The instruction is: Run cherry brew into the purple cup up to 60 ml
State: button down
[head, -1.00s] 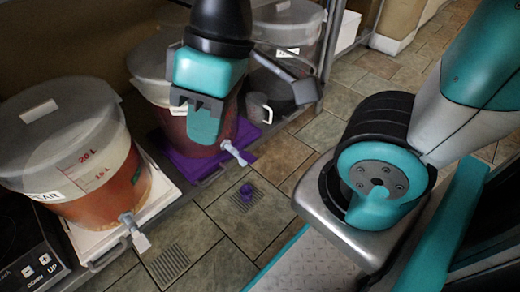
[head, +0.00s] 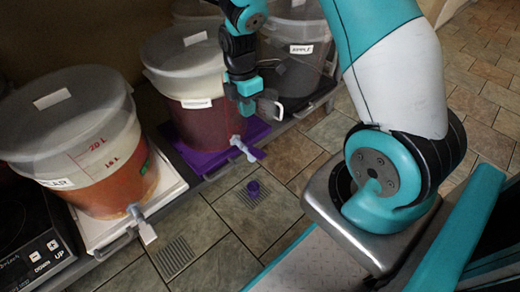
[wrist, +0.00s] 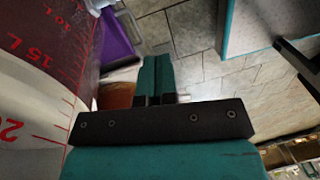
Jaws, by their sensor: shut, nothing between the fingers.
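The small purple cup (head: 253,190) stands on a floor grate (head: 240,199), in front of the middle bucket. The middle bucket (head: 200,125) holds dark red liquid and stands on a purple tray (head: 205,165). Its label (head: 196,103) is too small to read. Its pale tap (head: 240,146) points out toward the cup's side. My gripper (head: 246,108) is shut and empty, at the bucket's right front, above the tap. In the wrist view my gripper (wrist: 157,62) is shut beside a red-marked bucket wall (wrist: 50,75); the cup cannot be made out there.
An orange-filled bucket (head: 100,160) with a tap (head: 141,222) stands at left on a white tray. A scale (head: 35,255) is lower left. The tiled floor is mostly open.

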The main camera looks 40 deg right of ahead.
aim_at(261, 155)
jog(key=d+f+n, duration=0.1)
jog(key=d+f, duration=0.1)
jog(key=f, duration=0.1)
jog(key=shift+d, duration=0.2)
jog(key=f+b, duration=0.2)
jog(key=f, duration=0.2)
jog(key=s+f+b, duration=0.1)
jog(key=f+b, duration=0.2)
jog(key=f, duration=0.2)
jog(key=s+f+b, duration=0.1)
jog(key=f+b, duration=0.2)
jog(key=f, duration=0.1)
jog(key=shift+s+f, duration=0.15)
jog(key=shift+f, duration=0.25)
